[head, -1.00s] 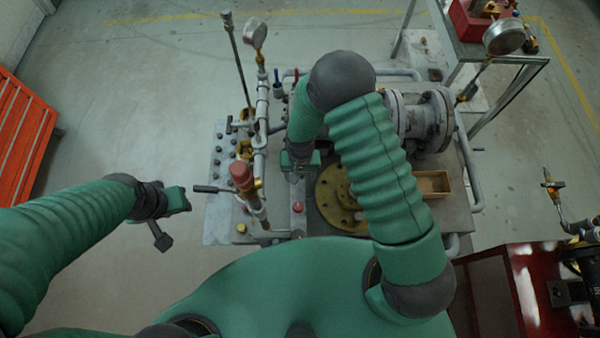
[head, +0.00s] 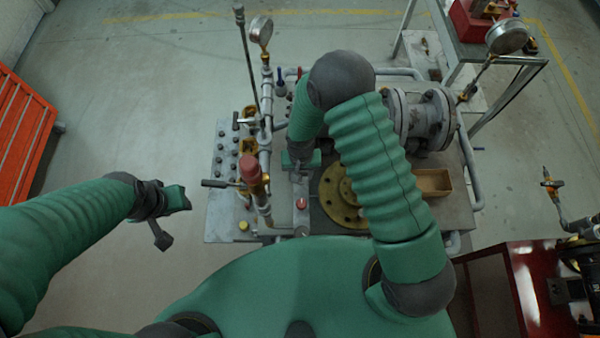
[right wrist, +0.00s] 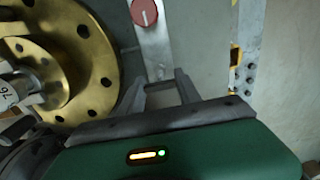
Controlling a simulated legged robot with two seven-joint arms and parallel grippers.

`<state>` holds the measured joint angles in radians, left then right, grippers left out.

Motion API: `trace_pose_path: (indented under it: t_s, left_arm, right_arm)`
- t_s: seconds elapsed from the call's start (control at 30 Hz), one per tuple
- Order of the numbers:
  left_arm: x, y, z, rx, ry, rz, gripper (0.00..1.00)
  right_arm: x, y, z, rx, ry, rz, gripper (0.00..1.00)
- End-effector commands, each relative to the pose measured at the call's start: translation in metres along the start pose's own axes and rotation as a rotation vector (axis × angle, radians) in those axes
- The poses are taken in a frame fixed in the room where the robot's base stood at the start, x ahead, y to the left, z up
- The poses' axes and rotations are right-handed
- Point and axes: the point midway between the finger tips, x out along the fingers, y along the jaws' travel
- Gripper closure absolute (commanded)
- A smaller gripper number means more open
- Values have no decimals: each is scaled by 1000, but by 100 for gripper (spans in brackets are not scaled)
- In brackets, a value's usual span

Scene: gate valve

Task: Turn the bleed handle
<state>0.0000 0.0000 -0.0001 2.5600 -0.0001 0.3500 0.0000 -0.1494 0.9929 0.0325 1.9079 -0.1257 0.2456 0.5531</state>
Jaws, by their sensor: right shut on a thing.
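A flat grey bar (head: 301,188) with a round red knob (head: 301,203) lies beside the brass flange (head: 341,196). My right gripper (head: 300,161) is at the bar's far end, partly hidden by my arm. In the right wrist view the bar (right wrist: 154,55) runs from the red knob (right wrist: 144,12) down between the fingers of my right gripper (right wrist: 163,92), which is shut on it. A lever with a black grip (head: 213,183) sticks out left of a red-capped valve (head: 251,170). I cannot tell which is the bleed handle. My left gripper (head: 176,198) is empty; its jaws are unclear.
Grey pipes and a gauge (head: 260,29) rise from the skid (head: 222,231). A flanged grey valve body (head: 425,118) and a wooden tray (head: 433,183) are to the right. An orange rack (head: 20,135) stands at the far left. Open floor lies around my left arm.

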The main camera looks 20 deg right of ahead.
Motion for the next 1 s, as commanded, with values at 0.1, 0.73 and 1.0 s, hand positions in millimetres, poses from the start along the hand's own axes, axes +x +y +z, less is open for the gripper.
trace_pose_path:
  t_s: [0.1,0.73,1.0]
  left_arm:
    - [1,0,0,0,0,0,64]
    - [10,0,2,0,0,0,64]
    - [12,0,3,0,0,0,64]
  right_arm:
    - [-1,-3,-2,-36,6,-6,100]
    - [-1,-4,-3,-545,9,-5,100]
    - [-2,-4,-3,-802,11,-4,100]
